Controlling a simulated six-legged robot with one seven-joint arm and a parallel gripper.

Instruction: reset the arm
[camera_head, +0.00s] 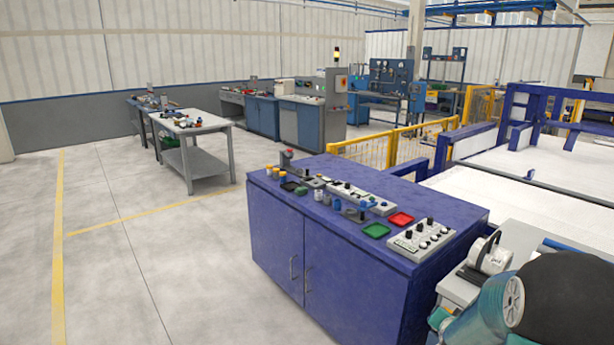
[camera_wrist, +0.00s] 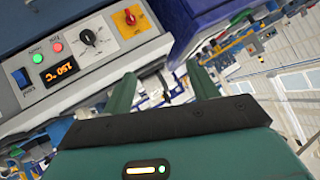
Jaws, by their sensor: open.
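My gripper (camera_wrist: 163,84) shows in the wrist view with its two green fingers spread apart and nothing between them. Beyond the fingers is a blurred, cluttered background of small workshop items. Part of my arm, teal and black, shows at the bottom right of the head view; its gripper end cannot be made out there. No pipe can be made out in either view.
The wrist view holds a grey control panel (camera_wrist: 78,68) with a lit display, beside the left finger in the picture. The head view holds a purple cabinet (camera_head: 325,255) topped with small parts, a grey table (camera_head: 200,160), yellow fencing (camera_head: 375,152) and open floor at left.

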